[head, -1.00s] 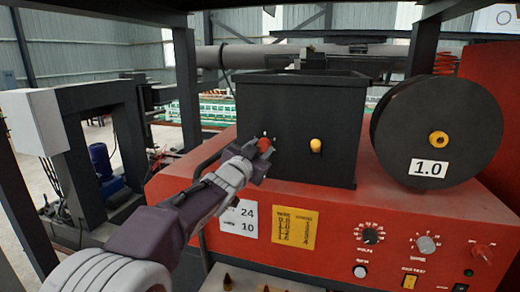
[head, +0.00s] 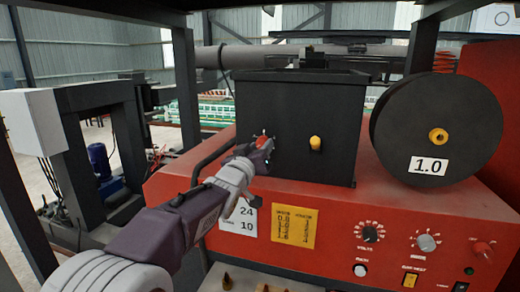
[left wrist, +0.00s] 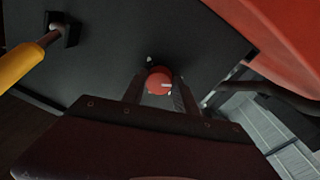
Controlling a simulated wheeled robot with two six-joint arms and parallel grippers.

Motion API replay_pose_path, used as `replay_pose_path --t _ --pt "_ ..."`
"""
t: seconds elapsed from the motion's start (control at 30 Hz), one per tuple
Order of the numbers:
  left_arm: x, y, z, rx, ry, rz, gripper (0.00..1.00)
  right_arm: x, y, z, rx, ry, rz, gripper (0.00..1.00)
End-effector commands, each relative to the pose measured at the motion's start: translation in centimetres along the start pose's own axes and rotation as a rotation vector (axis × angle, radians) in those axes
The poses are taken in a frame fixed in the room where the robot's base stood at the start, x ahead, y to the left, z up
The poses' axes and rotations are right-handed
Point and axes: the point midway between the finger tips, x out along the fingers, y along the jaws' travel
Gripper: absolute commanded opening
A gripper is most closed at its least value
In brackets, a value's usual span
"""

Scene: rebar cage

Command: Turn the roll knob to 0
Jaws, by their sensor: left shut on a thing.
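A round red knob (head: 261,141) sits on the front of a black box (head: 300,115), left of a yellow knob (head: 315,143). I take the red knob to be the roll knob; I cannot read a label by it. My left gripper (head: 263,148) is shut on it. My right gripper is out of view.
The black box stands on a red machine (head: 330,240) with a dial (head: 370,232) and more knobs in front. A black spool (head: 437,130) marked 1.0 stands to the right.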

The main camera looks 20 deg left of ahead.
Motion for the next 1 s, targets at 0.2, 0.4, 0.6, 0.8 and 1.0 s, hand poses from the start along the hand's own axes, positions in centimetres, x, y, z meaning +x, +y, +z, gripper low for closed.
replay_pose_path --t 0.2,0.4,0.6,0.8,1.0 --pt "0.01 -0.03 0.2 -0.027 -0.003 -0.003 0.0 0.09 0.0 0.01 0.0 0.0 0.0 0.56" --pt "0.01 -0.04 0.2 -0.031 -0.003 -0.003 0.0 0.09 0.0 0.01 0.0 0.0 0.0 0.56" --pt "0.01 -0.04 0.2 -0.03 -0.003 -0.003 0.43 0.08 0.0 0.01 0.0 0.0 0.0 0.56" --pt "0.01 -0.02 0.12 -0.029 -0.001 -0.002 0.57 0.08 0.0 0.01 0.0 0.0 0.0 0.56" --pt "-0.27 -0.03 0.13 -0.028 0.001 -0.002 0.57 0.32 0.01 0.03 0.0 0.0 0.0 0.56"
